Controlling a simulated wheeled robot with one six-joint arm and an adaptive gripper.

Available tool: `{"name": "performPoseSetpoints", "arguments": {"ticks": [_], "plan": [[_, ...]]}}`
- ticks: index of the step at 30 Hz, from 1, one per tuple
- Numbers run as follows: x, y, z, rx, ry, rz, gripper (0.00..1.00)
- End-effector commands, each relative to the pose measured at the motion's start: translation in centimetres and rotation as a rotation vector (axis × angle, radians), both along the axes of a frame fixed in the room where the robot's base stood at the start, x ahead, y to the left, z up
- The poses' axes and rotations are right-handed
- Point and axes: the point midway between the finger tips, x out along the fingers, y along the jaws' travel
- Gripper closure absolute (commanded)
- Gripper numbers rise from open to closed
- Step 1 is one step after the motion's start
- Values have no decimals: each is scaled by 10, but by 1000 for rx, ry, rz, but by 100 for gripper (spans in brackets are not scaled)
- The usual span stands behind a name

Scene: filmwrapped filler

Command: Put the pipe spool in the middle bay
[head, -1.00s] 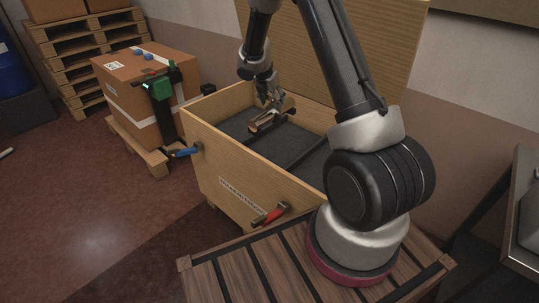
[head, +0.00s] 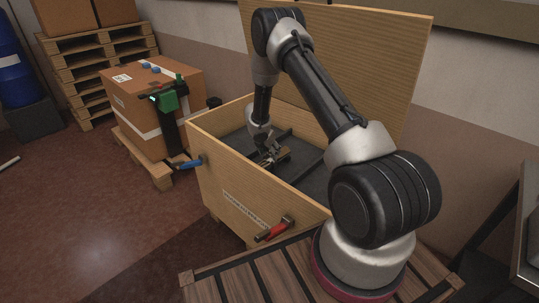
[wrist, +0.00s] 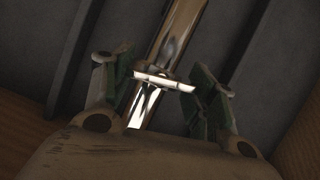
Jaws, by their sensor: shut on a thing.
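The pipe spool (wrist: 178,38) is a shiny metal tube with a raised flange ring, seen from above in the wrist view. My gripper (wrist: 164,84) is shut on it near the flange, with green-padded fingers on either side. In the head view my gripper (head: 268,152) is inside the open wooden crate (head: 235,188), and the spool is small and partly hidden there. Dark divider strips (wrist: 75,58) run on both sides of the spool in the wrist view, so it is over or in the bay between them. I cannot tell whether it touches the floor.
The crate's raised lid (head: 375,65) stands behind my arm. A cardboard box (head: 150,105) on a pallet stands to the left.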

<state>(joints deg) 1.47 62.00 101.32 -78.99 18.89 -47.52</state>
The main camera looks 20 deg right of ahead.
Motion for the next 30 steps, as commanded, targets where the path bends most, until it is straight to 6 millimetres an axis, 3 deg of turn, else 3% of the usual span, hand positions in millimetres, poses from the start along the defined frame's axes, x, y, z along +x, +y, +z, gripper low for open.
{"name": "performPoseSetpoints", "arguments": {"ticks": [4, 16, 17, 18, 20, 30], "plan": [[1, -1, -13, -1, -2, -1, 100], [1, 0, -17, -1, -3, 1, 100], [0, 0, -18, 0, 0, 1, 38], [0, 0, -18, 0, 0, 1, 30], [0, 0, -18, 0, 0, 1, 22], [0, 0, -16, 0, -1, 0, 22]]}}
